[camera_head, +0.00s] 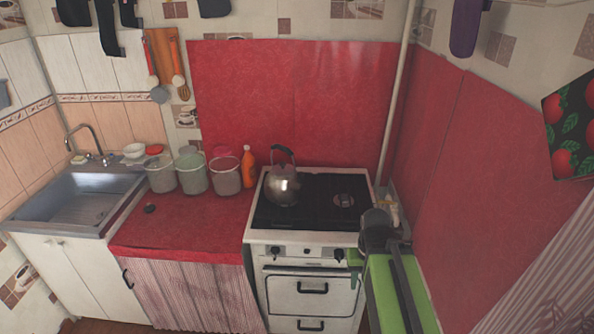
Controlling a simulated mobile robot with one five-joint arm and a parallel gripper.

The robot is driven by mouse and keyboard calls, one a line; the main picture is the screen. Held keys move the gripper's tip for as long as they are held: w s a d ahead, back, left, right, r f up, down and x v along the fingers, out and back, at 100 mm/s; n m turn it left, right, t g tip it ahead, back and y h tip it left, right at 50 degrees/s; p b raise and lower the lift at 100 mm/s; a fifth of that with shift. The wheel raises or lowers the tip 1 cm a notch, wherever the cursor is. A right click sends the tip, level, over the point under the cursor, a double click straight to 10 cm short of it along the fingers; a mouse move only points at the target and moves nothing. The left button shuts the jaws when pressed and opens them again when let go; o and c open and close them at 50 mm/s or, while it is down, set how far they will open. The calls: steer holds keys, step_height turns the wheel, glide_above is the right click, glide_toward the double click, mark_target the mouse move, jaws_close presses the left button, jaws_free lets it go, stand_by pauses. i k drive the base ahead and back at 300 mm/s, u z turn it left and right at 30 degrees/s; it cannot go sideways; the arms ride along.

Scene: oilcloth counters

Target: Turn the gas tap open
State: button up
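My gripper (376,219) is a dark grey shape at the right edge of the stove, at the end of my arm. Its fingers are too small and dark to tell open from shut. A pale vertical pipe (397,105) runs down the wall to the back right corner of the stove. Small pale fittings (392,208) show at its foot, just right of and behind my gripper. I cannot make out the gas tap or its handle clearly; my arm may hide part of that area.
The white stove (312,284) has a kettle (282,185) on its black top. A red counter (185,222) with several buckets and an orange bottle (248,167) stands left of it, then a sink (72,200). A green surface (382,295) lies by my arm. Red wall panels close the right.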

mark_target(395, 203)
steer(key=u, duration=0.05)
steer(key=i, duration=0.95)
steer(key=u, duration=0.4)
